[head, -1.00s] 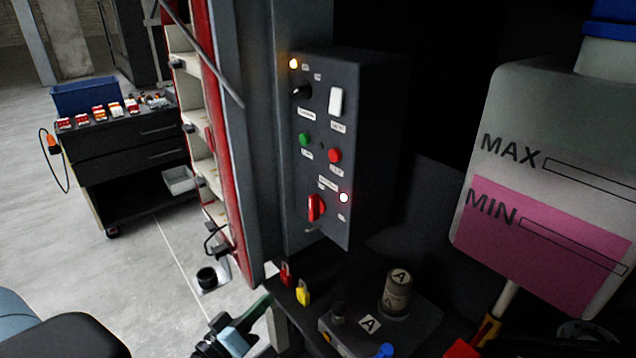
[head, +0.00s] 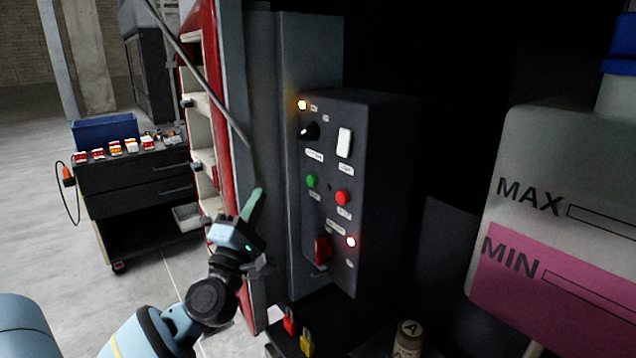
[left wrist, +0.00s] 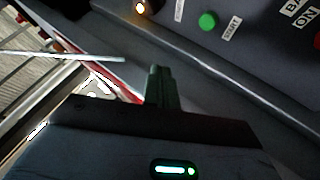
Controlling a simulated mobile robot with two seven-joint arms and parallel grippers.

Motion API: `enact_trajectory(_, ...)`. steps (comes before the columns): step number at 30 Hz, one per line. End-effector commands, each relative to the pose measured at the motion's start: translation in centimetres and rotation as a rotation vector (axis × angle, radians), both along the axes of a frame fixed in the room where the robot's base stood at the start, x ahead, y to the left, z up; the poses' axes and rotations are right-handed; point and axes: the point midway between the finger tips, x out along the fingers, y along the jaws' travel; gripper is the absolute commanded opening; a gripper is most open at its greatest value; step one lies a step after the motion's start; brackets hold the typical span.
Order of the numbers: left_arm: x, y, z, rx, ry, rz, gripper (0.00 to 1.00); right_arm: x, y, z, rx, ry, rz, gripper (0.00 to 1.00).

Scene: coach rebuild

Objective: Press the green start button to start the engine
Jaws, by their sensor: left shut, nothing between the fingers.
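The green start button (head: 311,181) is on the dark control box, left of a red button (head: 342,197). It also shows in the left wrist view (left wrist: 208,21), beside a label reading START. My left gripper (head: 256,192) is shut and empty, with green fingers pointing up. In the head view it is to the left of the box, in front of the grey post, apart from the button. In the left wrist view its fingertips (left wrist: 158,70) point toward the panel, below and left of the button. My right gripper is not in view.
The control box (head: 385,150) also carries a black knob (head: 310,131), a white rocker switch (head: 345,142), a red rotary switch (head: 322,248) and lit lamps. A pink-filled tank (head: 545,285) stands at right. A thin grey rod (head: 205,80) slants across the red door edge.

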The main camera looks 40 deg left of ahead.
Motion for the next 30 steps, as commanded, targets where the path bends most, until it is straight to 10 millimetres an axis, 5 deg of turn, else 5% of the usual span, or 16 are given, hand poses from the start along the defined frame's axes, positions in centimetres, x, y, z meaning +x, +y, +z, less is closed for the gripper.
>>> enact_trajectory(14, 0.3, 0.0, 0.1, -0.007, -0.003, -0.001, 0.0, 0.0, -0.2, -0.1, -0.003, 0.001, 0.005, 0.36)
enact_trajectory(30, 6.1, -1.7, 0.0, -0.007, -0.003, -0.001, 0.0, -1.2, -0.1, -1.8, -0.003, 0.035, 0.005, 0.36)
